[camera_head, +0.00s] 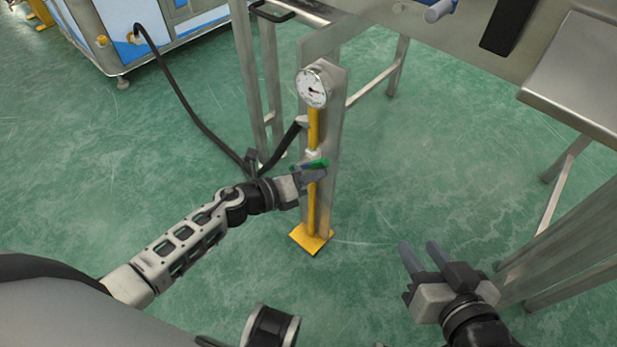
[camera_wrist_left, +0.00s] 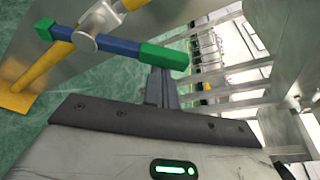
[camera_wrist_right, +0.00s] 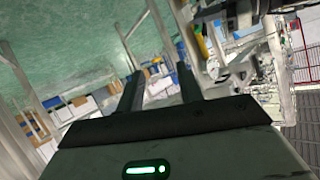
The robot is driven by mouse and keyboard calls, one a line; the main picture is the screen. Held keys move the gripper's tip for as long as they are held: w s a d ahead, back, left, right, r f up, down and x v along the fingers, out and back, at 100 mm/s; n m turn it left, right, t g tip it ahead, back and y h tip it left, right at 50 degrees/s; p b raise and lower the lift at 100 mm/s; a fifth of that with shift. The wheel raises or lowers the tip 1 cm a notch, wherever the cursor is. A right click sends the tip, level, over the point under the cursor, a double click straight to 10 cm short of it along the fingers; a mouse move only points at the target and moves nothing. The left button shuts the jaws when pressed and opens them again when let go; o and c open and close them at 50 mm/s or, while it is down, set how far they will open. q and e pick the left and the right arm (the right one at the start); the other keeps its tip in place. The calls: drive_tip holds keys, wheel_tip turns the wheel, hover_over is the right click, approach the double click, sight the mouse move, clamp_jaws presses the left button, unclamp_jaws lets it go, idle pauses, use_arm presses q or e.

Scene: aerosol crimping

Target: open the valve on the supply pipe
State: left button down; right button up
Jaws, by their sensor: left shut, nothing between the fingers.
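The yellow supply pipe (camera_head: 312,205) stands upright on a metal post (camera_head: 334,130). Its valve handle (camera_head: 312,165) has green ends and lies crosswise to the pipe. In the left wrist view the handle (camera_wrist_left: 112,46) shows a blue bar with green ends and a metal hub in the middle. My left gripper (camera_head: 318,176) is shut and empty at the handle. Its fingertips (camera_wrist_left: 162,75) are right at the larger green end; I cannot tell whether they touch it. My right gripper (camera_head: 420,251) is open and empty, away from the pipe. Its spread fingers also show in the right wrist view (camera_wrist_right: 160,88).
A round gauge (camera_head: 312,87) sits on top of the pipe, and a yellow foot (camera_head: 311,240) is at its base. A black hose (camera_head: 190,108) runs from a machine at upper left towards the post. A steel table (camera_head: 580,75) is at right. Green floor is clear between.

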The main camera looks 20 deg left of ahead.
sight(304, 163)
use_arm(q)
drive_tip(key=shift+w+a+r+n+h, duration=0.3)
drive_tip(key=shift+a+r+n, duration=0.25)
drive_tip(key=shift+n, duration=0.15)
drive_tip(key=shift+w+a+r+n+t+h+b, duration=0.3)
drive_tip(key=shift+a+n, duration=0.35)
drive_tip(key=shift+n, duration=0.3)
drive_tip(key=shift+w+a+r+n+t+h+b, duration=0.1)
drive_tip(key=shift+w+a+r+n+h+b, duration=0.2)
drive_tip(key=shift+a+n, duration=0.5)
drive_tip(key=shift+w+a+r+n+t+h+b, duration=0.25)
drive_tip(key=shift+a+r+n+h, duration=0.2)
drive_tip(key=shift+n, duration=0.7)
use_arm(e)
drive_tip(key=shift+a+r+t+y, duration=0.3)
drive_tip(key=shift+a+r+t, duration=0.15)
drive_tip(key=shift+r, duration=0.15)
use_arm(q)
drive_tip(key=shift+s, duration=0.1)
